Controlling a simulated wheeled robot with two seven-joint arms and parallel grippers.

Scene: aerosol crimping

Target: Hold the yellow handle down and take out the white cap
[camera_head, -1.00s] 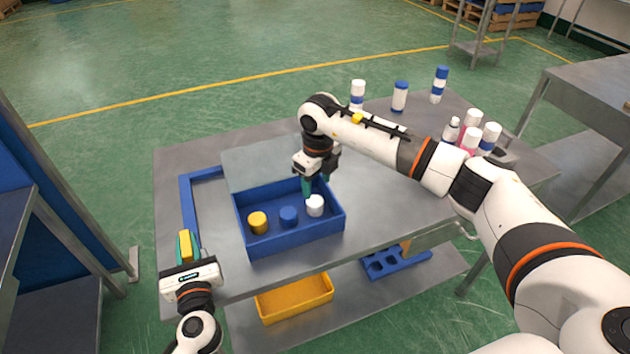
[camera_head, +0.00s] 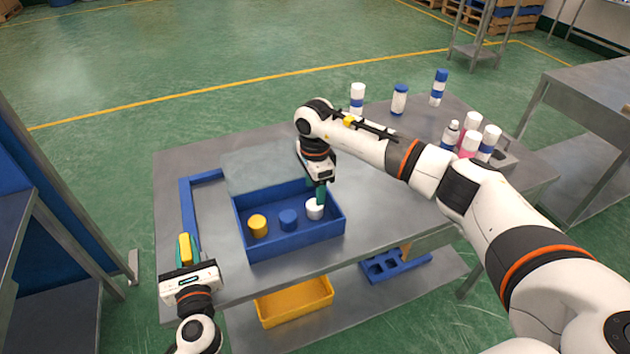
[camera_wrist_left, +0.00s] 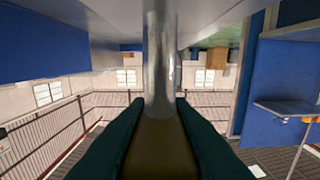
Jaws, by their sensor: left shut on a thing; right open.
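The blue box (camera_head: 293,245) stands on the grey table with a yellow cap (camera_head: 257,225), a blue cap (camera_head: 288,219) and the white cap (camera_head: 314,211) in a row inside. My right gripper (camera_head: 320,197) points down into the box at the white cap, its fingertips at the cap's top. It is open; I cannot tell whether the fingers touch the cap. My left gripper (camera_head: 185,246) is shut on the yellow handle (camera_head: 185,249) at the table's left front. In the left wrist view the dark fingers close around the handle (camera_wrist_left: 160,145), below a shiny metal rod.
A blue bracket (camera_head: 187,205) lies left of the box, and a grey panel (camera_head: 262,165) stands behind it. Several capped cans and bottles (camera_head: 470,140) stand at the table's right and back. A yellow tray (camera_head: 295,301) and a blue holder (camera_head: 395,264) are on the lower shelf.

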